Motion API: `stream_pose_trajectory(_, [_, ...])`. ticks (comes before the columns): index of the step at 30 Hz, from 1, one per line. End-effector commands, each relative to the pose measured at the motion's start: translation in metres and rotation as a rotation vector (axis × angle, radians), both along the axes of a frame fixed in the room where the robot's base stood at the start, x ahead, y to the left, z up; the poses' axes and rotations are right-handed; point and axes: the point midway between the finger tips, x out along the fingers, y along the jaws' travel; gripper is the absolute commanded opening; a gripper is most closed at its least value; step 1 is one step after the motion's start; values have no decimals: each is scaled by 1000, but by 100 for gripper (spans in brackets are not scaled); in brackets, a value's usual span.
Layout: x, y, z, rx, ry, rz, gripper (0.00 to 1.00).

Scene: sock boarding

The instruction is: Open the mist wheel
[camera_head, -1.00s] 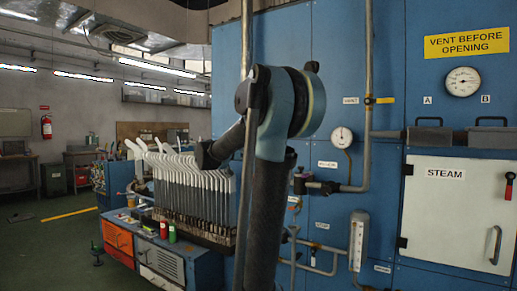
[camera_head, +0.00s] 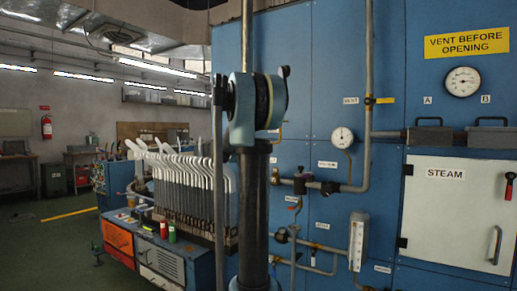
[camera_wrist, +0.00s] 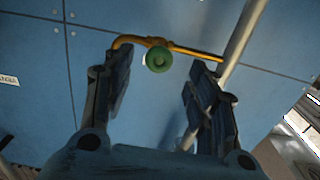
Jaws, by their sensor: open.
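A small round green wheel (camera_wrist: 159,59) sits on a thin yellow pipe (camera_wrist: 190,51) against the blue panel in the wrist view. It is probably the mist wheel, but no readable label confirms this. My gripper (camera_wrist: 160,77) is open, with one finger on each side of the wheel in the picture. The wheel appears beyond the fingertips, and I see no contact. In the head view a bit of yellow pipe (camera_head: 280,132) shows beside my arm; my arm hides the green wheel and my gripper there.
A grey pipe (camera_wrist: 242,32) runs close to the right finger. In the head view, a gauge (camera_head: 342,136), a vent pipe (camera_head: 368,110) and a white steam door (camera_head: 455,215) are to the right. A rack of sock boards (camera_head: 190,185) stands at left.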

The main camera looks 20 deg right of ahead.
Motion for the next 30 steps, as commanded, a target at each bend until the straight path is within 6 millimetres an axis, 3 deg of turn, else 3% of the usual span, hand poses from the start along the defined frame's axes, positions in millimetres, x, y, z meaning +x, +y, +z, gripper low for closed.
stream_pose_trajectory(6, [22, -30, 0, 0, 0, -3, 52])
stream_pose_trajectory(12, [36, -48, 0, 0, 0, -2, 52])
stream_pose_trajectory(25, [42, -54, 0, 0, 0, 0, 52])
stream_pose_trajectory(30, [42, -54, 0, 0, 0, -1, 16])
